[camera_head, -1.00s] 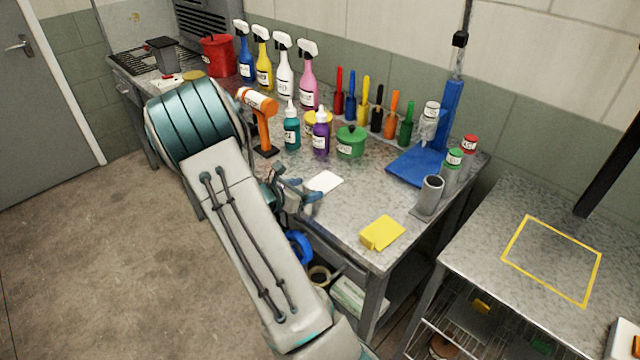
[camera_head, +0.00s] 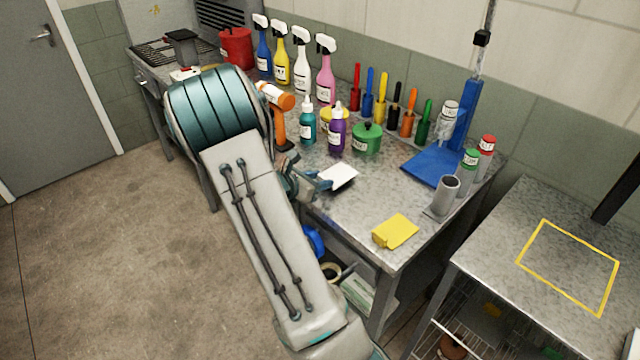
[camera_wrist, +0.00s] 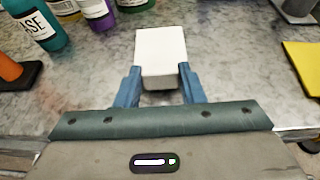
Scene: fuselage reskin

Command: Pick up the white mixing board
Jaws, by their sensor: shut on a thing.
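The white mixing board (camera_head: 339,176) is a small flat white rectangle near the front edge of the grey workbench (camera_head: 352,218). In the wrist view the board (camera_wrist: 161,50) sits between the two blue fingers of my gripper (camera_wrist: 160,85), which is shut on its near end. My gripper (camera_head: 322,181) also shows in the head view at the board's left end. The board appears slightly raised off the bench, with a dark shadow under its near edge. The fingers hide part of its near sides.
A green pot (camera_head: 367,140), purple bottle (camera_head: 337,132) and teal bottle (camera_head: 308,124) stand just behind the board. A yellow cloth-like item (camera_head: 396,231) lies to the right, near a grey cup (camera_head: 446,195). A second table (camera_head: 530,215) with a yellow outline is at the right.

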